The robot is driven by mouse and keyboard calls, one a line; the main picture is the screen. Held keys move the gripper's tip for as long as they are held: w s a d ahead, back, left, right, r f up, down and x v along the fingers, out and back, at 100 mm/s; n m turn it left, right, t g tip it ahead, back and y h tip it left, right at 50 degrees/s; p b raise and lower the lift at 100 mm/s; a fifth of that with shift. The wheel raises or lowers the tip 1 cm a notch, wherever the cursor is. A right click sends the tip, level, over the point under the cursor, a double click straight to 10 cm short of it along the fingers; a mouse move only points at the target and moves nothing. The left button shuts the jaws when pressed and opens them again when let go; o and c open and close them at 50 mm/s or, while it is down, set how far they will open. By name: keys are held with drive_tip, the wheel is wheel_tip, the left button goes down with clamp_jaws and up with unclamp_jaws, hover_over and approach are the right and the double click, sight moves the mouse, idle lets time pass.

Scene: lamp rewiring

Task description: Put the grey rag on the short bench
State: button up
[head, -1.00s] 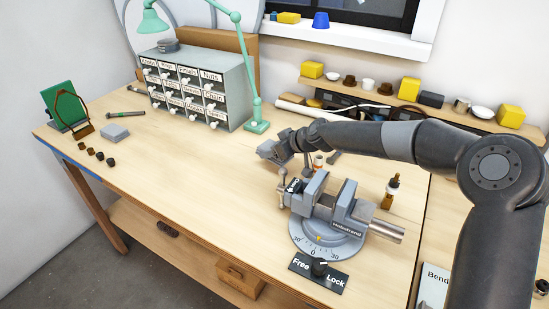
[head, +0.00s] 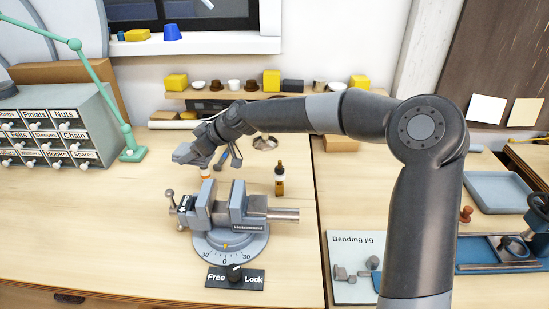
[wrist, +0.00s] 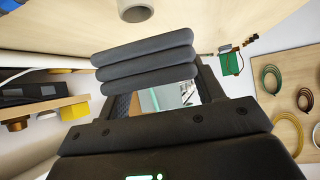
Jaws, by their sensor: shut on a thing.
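The grey rag (wrist: 145,60) shows in the wrist view as a dark folded bundle of three rolls. It lies crosswise between the fingers of my gripper (wrist: 160,88), which is shut on it. In the head view the rag (head: 184,153) is a small grey shape at the tip of my gripper (head: 194,151), above the long wooden bench (head: 90,215), behind and left of the vise. I cannot tell for sure which surface is the short bench. A separate bench section (head: 350,205) begins right of a seam, partly hidden by my arm.
The grey vise (head: 228,215) stands near my gripper, with a dropper bottle (head: 279,177) behind it. The drawer cabinet (head: 50,130) and green lamp (head: 110,95) are at left. A bending jig board (head: 345,255) and blue trays (head: 497,192) occupy the right section. The bench's left front is clear.

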drive_tip(key=shift+r, duration=0.1)
wheel_tip(320, 180, up, 5)
drive_tip(key=shift+w+d+r, duration=0.1)
drive_tip(key=w+d+m+t+h, duration=0.15)
drive_tip(key=w+d, duration=0.45)
drive_tip(key=d, duration=1.1)
drive_tip(key=w+d+m+t, duration=0.2)
drive_tip(key=w+d, duration=0.3)
drive_tip(key=d, duration=1.3)
drive_tip(key=s+d+m+t+h, duration=0.1)
drive_tip(key=s+d, duration=0.2)
drive_tip(key=d, duration=0.8)
drive_tip(key=s+d+m, duration=0.1)
drive_tip(key=s+d, duration=0.1)
drive_tip(key=d, duration=1)
drive_tip(key=s+d+m+t+h, duration=0.1)
drive_tip(key=s+d, duration=0.2)
drive_tip(key=d, duration=0.8)
approach(375, 172)
drive_tip(key=w+a, duration=0.2)
drive_tip(key=shift+w+a+r+y, duration=0.25)
drive_tip(key=shift+w+a+r, duration=0.05)
drive_tip(key=shift+w+r, duration=0.1)
drive_tip(key=shift+f+m, duration=0.25)
drive_tip(key=shift+f, duration=1.75)
